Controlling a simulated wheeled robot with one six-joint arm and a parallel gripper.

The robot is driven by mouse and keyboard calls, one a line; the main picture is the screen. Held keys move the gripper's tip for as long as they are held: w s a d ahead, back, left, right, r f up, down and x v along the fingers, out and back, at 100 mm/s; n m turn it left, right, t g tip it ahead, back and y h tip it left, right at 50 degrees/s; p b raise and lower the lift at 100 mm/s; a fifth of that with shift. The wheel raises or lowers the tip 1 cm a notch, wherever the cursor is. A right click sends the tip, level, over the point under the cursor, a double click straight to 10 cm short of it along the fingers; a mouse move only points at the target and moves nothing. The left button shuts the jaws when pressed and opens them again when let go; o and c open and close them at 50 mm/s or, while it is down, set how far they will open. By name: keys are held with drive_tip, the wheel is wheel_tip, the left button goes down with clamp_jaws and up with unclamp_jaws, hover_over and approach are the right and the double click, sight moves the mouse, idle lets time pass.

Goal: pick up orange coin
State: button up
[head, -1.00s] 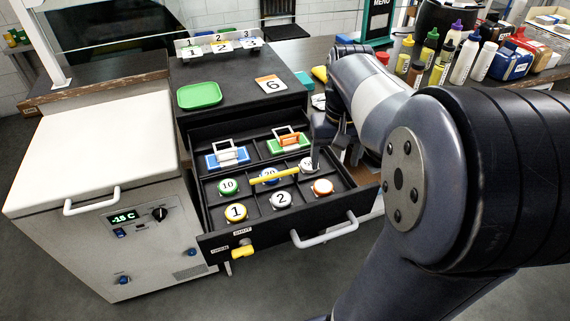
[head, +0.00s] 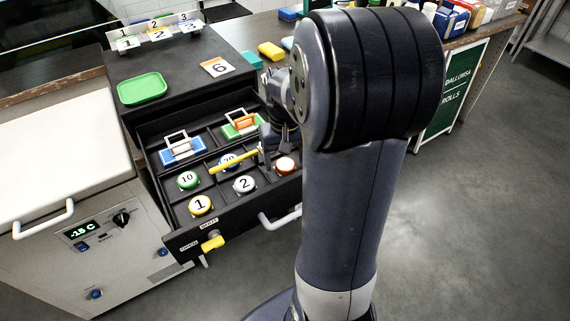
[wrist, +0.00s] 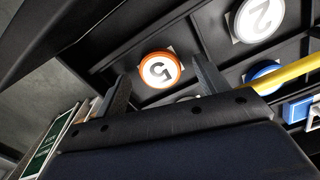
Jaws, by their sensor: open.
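The orange coin (head: 286,166) has a white face and lies in the front right compartment of the open drawer. In the wrist view the orange coin (wrist: 160,70) shows a 5 and appears between my two fingers, beyond their tips. My gripper (head: 273,148) is over the drawer, close behind and left of the coin in the head view. Its fingers are apart and hold nothing in the wrist view (wrist: 163,84). The gap between fingertips and coin is hard to judge.
The black drawer (head: 172,237) also holds a yellow 1 coin (head: 201,205), a white 2 coin (head: 244,184), a green 10 coin (head: 188,180) and a blue 20 coin (head: 230,160). A yellow bar (head: 232,162) crosses above the compartments. Dividers surround the coins.

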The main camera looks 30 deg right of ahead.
sight(286, 164)
drive_tip(key=shift+f, duration=0.45)
drive_tip(key=c, duration=1.1)
drive_tip(key=shift+o, duration=0.2)
wheel_tip(286, 164, up, 10)
